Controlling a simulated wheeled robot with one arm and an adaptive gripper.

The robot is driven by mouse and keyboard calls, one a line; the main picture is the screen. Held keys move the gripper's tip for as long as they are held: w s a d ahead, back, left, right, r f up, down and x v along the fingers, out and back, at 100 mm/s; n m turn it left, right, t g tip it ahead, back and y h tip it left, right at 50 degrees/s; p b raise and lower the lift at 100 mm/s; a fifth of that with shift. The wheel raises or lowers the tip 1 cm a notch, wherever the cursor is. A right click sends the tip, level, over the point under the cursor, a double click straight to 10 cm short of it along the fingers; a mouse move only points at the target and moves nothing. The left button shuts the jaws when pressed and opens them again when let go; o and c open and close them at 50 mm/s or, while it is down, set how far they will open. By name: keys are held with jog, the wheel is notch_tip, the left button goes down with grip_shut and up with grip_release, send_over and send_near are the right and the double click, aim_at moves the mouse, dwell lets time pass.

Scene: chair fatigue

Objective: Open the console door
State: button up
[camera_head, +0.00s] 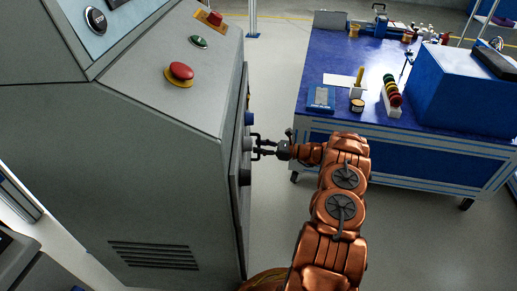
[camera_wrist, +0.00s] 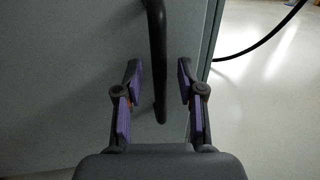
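The grey console (camera_head: 150,150) stands at the left of the head view, with its door (camera_head: 240,190) seen almost edge-on along its right side. In the wrist view the grey door panel (camera_wrist: 60,80) fills the left and middle, its edge right of centre. A black bar handle (camera_wrist: 157,50) runs down from the top and ends between my fingers. My gripper (camera_head: 258,146) is at the door side of the console. In the wrist view my gripper (camera_wrist: 159,78) is open, with a finger on each side of the handle and a visible gap to both. The door looks closed.
A blue workbench (camera_head: 325,75) with a blue box (camera_head: 460,90) and small items stands to the right of my arm. The console top has a red button (camera_head: 181,71). A black cable (camera_wrist: 265,38) crosses the wrist view's upper right.

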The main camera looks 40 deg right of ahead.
jog(key=shift+w+a, duration=0.3)
grip_shut()
dwell(0.6)
